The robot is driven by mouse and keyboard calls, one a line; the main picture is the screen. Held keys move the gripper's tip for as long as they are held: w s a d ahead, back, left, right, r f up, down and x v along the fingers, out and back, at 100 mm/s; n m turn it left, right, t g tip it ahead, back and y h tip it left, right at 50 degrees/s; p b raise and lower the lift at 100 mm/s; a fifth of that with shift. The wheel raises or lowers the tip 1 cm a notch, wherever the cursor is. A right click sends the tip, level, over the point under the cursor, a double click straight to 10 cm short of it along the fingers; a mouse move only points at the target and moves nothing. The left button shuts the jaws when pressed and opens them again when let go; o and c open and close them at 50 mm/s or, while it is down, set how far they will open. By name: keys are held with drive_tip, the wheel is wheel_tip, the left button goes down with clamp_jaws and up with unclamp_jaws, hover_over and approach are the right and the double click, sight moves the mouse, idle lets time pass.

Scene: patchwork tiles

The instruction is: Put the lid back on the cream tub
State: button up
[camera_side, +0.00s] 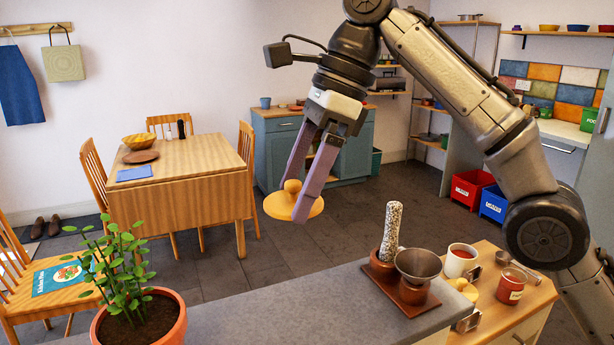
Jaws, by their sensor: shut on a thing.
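My gripper (297,190), with mauve fingers, is shut on the knob of a round yellow lid (280,209). It holds the lid nearly level in the air, beyond the grey counter and well left of the tubs. An open cream-white tub (454,268) with reddish contents stands on the wooden top at the right; it seems to be the cream tub. A similar yellow lid (462,287) with a knob lies in front of it.
A speckled upright cylinder (392,226) and a dark metal funnel (418,264) stand on a red-brown board (385,285), left of the cream-white tub. Small metal fittings sit around the tubs. A potted plant (140,318) stands at front left. The grey counter (290,315) between is clear.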

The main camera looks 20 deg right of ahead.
drive_tip(key=shift+w+d+f, duration=0.2)
drive_tip(key=shift+w+f, duration=0.1)
drive_tip(key=shift+w, duration=0.2)
drive_tip(key=w+d+f+m+t, duration=0.1)
drive_tip(key=w+d+f+m, duration=0.1)
drive_tip(key=w+d+f, duration=0.35)
drive_tip(key=w+d+f+m+h, duration=0.1)
drive_tip(key=w+d+f+m, duration=0.15)
drive_tip(key=d, duration=0.65)
drive_tip(key=w+d+f+m+t, duration=0.1)
drive_tip(key=w+d+f, duration=0.35)
drive_tip(key=d, duration=0.25)
drive_tip(key=s+d+f+m+h, duration=0.1)
drive_tip(key=s+d+f+m, duration=0.15)
drive_tip(key=d, duration=0.65)
drive_tip(key=s+d+f+m+t, duration=0.1)
drive_tip(key=d+f, duration=0.2)
drive_tip(key=d, duration=0.6)
drive_tip(key=s+d+f+m+h, duration=0.1)
drive_tip(key=d+f+m, duration=0.15)
drive_tip(key=d, duration=0.65)
wheel_tip(320, 180, down, 6)
drive_tip(key=shift+a, duration=0.15)
drive_tip(key=shift+f, duration=0.2)
drive_tip(key=o, duration=1)
drive_tip(key=shift+r, duration=0.1)
